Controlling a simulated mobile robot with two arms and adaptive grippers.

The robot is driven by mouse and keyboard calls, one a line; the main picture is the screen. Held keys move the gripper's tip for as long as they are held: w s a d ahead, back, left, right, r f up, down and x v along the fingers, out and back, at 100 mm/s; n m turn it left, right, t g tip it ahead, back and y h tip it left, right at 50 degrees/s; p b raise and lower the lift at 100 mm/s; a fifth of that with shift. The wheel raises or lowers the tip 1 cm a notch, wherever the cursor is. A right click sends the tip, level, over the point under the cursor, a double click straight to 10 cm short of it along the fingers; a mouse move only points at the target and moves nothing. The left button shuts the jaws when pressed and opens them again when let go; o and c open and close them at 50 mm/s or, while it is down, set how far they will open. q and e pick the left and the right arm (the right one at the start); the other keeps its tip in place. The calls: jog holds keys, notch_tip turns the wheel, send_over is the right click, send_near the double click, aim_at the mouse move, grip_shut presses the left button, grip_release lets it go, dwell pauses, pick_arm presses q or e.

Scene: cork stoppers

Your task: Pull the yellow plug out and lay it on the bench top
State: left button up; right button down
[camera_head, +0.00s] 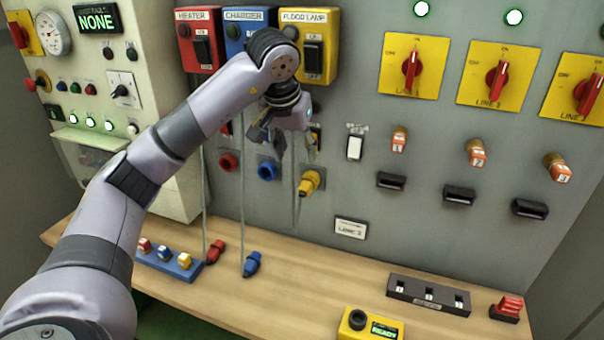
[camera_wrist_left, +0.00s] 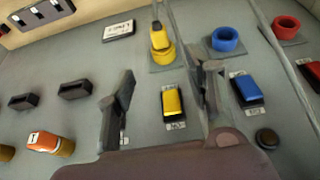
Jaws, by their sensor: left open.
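The yellow plug (camera_head: 309,183) sits in its yellow wall socket, below the yellow box labelled FLOOD LAMP (camera_head: 311,68). In the left wrist view the plug (camera_wrist_left: 160,38) stands in the round yellow socket (camera_wrist_left: 162,54), with a grey cable passing beside it. My left gripper (camera_head: 270,142) is open and empty, above the plug in the head view. In the left wrist view its fingers are spread either side of a yellow switch (camera_wrist_left: 172,102), and the plug is beyond the fingertips. The bench top (camera_head: 290,293) is wooden. My right gripper is not in view.
A red plug (camera_head: 215,251) and a blue plug (camera_head: 252,263) lie on the bench beside a blue block (camera_head: 180,265) with small coloured pieces. The red socket (camera_head: 228,161) and blue socket (camera_head: 267,170) are empty. Cables hang near the gripper. Bench room shows right of the blue plug.

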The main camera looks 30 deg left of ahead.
aim_at(303, 187)
pick_arm(q)
jog(key=p+x, duration=0.3)
jog(key=x, duration=1.1)
jog(key=shift+d, duration=0.1)
grip_shut()
jog(key=shift+s+d, duration=0.1)
jog(key=shift+s, duration=0.25)
jog(key=shift+s, duration=0.35)
jog(key=shift+s+d, duration=0.3)
jog(key=shift+s, duration=0.8)
jog(key=shift+s+d, duration=0.25)
jog(key=shift+s, duration=0.85)
